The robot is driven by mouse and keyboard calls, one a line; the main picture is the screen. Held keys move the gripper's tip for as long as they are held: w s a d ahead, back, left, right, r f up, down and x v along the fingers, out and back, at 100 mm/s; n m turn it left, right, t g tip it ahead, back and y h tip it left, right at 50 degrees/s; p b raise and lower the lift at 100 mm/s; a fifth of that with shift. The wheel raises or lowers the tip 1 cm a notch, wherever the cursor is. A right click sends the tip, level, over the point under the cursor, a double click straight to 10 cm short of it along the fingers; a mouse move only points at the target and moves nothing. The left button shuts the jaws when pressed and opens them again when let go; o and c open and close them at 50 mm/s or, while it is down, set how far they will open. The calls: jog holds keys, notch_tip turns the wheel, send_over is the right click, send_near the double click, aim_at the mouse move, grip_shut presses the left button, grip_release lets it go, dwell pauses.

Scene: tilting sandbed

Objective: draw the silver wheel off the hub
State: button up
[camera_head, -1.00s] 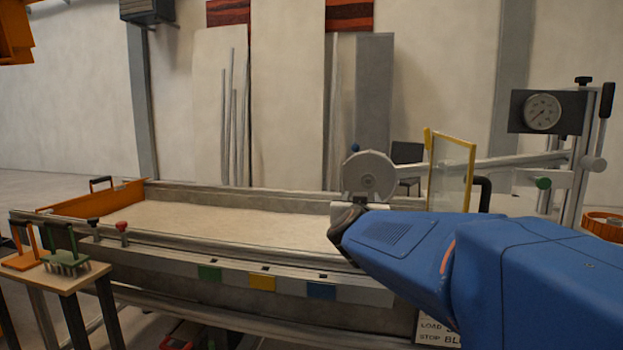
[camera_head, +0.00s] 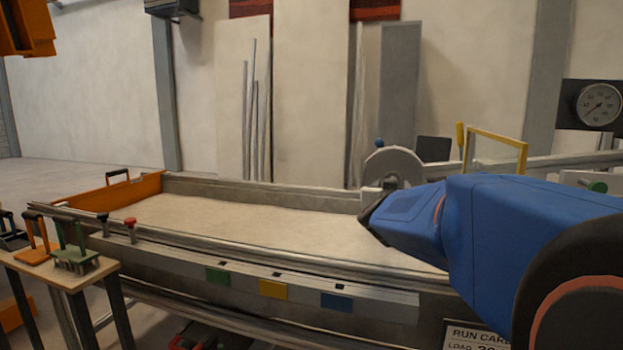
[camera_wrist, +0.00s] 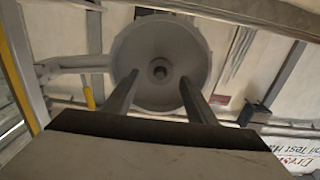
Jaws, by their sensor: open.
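The silver wheel (camera_wrist: 158,40) is a pale grey disc with a small dark round centre, seen face-on in the wrist view. In the head view the wheel (camera_head: 384,160) stands above the bed's right part, its lower part hidden behind my arm. My gripper (camera_wrist: 160,77) is open, with one finger towards each side of the wheel's centre. The fingertips overlap the wheel's face in the picture; I cannot tell whether they touch it. The hub behind the wheel is hidden. In the head view my gripper is mostly covered by my blue arm.
A long sandbed (camera_head: 250,217) lies below and left of the wheel. A yellow-framed panel (camera_head: 497,138) and a dial gauge (camera_head: 599,104) stand to the right. A small table (camera_head: 62,272) with hand tools is at the left. The air above the sand is clear.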

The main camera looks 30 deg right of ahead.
jog(key=shift+x, duration=2.4)
jog(key=shift+r, duration=0.1)
jog(key=c, duration=1)
